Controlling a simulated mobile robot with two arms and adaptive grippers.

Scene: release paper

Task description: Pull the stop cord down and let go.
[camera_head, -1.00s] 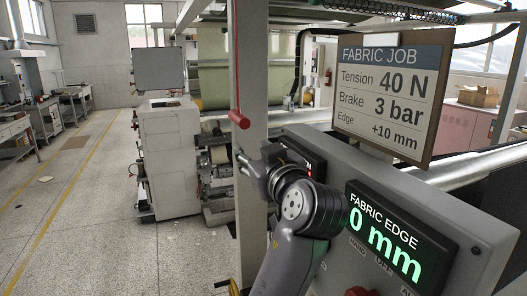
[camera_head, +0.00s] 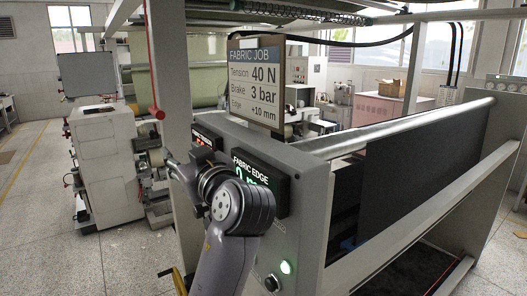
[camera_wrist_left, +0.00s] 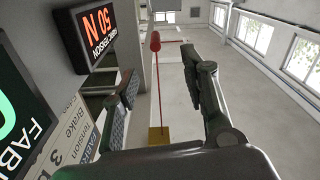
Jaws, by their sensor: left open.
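The stop cord is a thin red line with a red handle (camera_head: 156,112) at its lower end, hanging in front of a grey post at the left of the head view. My left gripper (camera_head: 174,168) is below and slightly right of the handle in the picture, apart from it. In the left wrist view the gripper's two dark fingers (camera_wrist_left: 162,98) are spread wide. The cord and red handle (camera_wrist_left: 155,41) show in the gap between them, with nothing gripped. The distance from fingers to cord cannot be told. My right gripper is not in view.
A grey machine panel with a FABRIC EDGE display (camera_head: 257,172) stands close beside my left arm. The FABRIC JOB sign (camera_head: 254,85) rises above it. A white machine cabinet (camera_head: 105,150) stands behind at left. Open floor (camera_head: 30,220) lies at far left.

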